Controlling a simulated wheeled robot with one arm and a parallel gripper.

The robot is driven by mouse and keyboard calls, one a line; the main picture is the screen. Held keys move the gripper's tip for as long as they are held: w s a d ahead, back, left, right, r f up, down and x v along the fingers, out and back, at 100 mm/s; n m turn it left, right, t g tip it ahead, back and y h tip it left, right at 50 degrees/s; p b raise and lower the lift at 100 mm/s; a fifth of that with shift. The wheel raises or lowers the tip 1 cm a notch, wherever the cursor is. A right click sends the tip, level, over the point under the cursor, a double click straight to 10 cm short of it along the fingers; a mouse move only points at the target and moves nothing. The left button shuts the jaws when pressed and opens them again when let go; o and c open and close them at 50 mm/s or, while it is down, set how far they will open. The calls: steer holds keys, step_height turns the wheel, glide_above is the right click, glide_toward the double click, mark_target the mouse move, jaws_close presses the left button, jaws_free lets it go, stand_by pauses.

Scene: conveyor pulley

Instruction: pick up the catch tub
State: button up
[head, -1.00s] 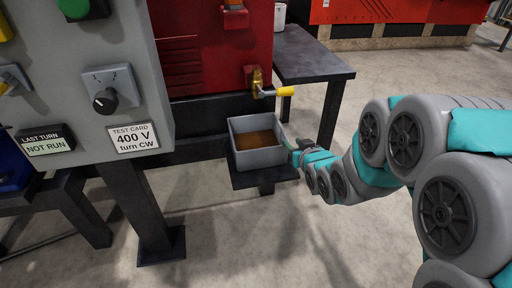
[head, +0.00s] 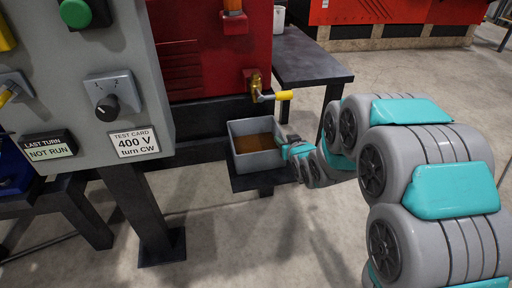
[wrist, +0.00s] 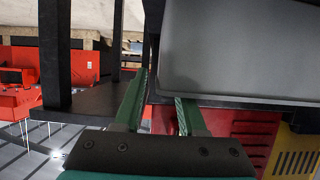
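The catch tub (head: 262,160) is a grey open box with brown liquid inside. It sits upright on a small dark shelf (head: 262,182) below the brass tap in the head view. My gripper (head: 285,146) is at the tub's right side, close to its rim. In the wrist view the tub (wrist: 240,50) fills the upper right, and my gripper (wrist: 163,84) shows two green fingers spread apart. One finger is left of the tub's edge and the other overlaps its lower edge. I cannot tell whether either touches it.
The brass tap (head: 256,88) with a yellow handle (head: 284,95) hangs just above the tub. A dark table (head: 305,62) stands behind to the right. The grey control panel (head: 92,140) is at the left. Open floor (head: 235,240) lies in front.

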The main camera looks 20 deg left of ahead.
mark_target(281, 137)
steer(key=shift+x, duration=1.9)
steer(key=shift+c, duration=0.3)
jaws_close()
